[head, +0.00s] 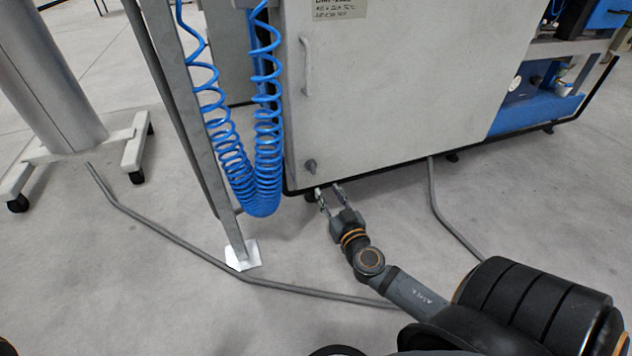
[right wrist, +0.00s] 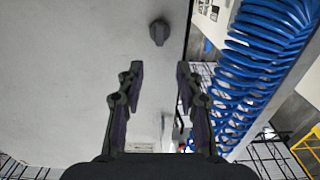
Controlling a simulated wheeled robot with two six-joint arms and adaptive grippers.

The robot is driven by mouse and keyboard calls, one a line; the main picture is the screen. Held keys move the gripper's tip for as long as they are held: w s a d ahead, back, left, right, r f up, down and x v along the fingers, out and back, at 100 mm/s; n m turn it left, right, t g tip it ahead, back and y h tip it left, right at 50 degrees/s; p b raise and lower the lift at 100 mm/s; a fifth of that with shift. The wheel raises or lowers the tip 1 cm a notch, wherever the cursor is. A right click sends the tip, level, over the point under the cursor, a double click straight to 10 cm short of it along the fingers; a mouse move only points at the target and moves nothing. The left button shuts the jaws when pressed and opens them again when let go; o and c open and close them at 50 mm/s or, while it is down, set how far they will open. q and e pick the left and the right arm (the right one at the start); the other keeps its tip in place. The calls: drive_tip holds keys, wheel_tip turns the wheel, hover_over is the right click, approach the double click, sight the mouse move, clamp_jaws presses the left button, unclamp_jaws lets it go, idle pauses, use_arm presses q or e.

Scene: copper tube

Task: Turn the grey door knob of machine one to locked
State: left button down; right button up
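The grey door knob (head: 310,166) sits low on the left side of the pale cabinet door (head: 400,90) of the machine. It also shows in the right wrist view (right wrist: 159,32), beyond the fingertips and roughly between their lines. My right gripper (head: 329,190) is open and empty, just below the knob in the head view and apart from it. Its two fingers also show in the right wrist view (right wrist: 160,80), spread wide. I cannot tell from these frames whether the knob is at locked. My left gripper is not in view.
Blue coiled hoses (head: 255,160) hang close to the left of the door, by a grey post (head: 215,150). A door handle (head: 306,66) is higher up. Grey cable covers (head: 200,250) cross the floor. A wheeled stand (head: 65,90) is at far left.

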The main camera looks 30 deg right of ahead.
sight(314, 168)
drive_tip(key=x, duration=1)
drive_tip(key=shift+w+d, duration=0.15)
drive_tip(key=shift+w, duration=0.05)
clamp_jaws()
